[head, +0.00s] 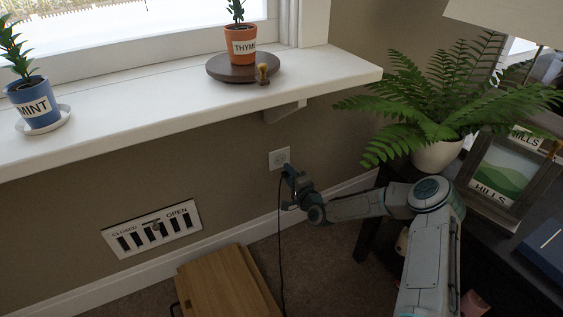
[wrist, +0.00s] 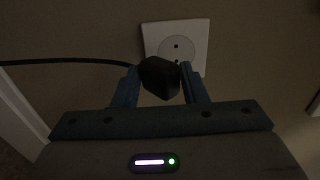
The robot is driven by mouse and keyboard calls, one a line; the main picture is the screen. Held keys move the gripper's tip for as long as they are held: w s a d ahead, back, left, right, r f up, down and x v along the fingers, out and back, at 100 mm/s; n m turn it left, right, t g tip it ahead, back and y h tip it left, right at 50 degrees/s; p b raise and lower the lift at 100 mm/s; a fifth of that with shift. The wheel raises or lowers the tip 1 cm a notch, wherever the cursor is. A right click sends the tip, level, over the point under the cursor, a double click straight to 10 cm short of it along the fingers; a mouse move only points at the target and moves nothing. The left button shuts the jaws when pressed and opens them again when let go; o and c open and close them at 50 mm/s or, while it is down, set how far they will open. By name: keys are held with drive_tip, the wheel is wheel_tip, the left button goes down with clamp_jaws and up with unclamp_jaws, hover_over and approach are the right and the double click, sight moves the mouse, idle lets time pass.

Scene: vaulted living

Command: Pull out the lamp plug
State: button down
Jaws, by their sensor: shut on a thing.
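The black lamp plug (wrist: 160,78) is held between the two blue fingers of my gripper (wrist: 161,70) in the wrist view. Its cord (wrist: 70,62) runs off to the left; in the head view the cord (head: 280,245) hangs down toward the floor. The white wall socket (wrist: 198,40) is behind the plug, its round face and dark holes partly showing. The plug looks apart from the socket, though its front end is hidden. In the head view my gripper (head: 288,175) is just below and right of the socket (head: 279,158).
A white windowsill (head: 180,105) with a mint pot (head: 35,102) and a thyme pot (head: 240,47) juts out above. A wall vent (head: 152,228) and a wooden box (head: 225,285) are to the left. A dark side table (head: 374,215) with a fern (head: 440,100) stands right.

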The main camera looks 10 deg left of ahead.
drive_tip(key=shift+p+v, duration=0.3)
drive_tip(key=shift+v, duration=1.05)
drive_tip(key=c, duration=0.8)
unclamp_jaws()
drive_tip(key=shift+s, duration=0.1)
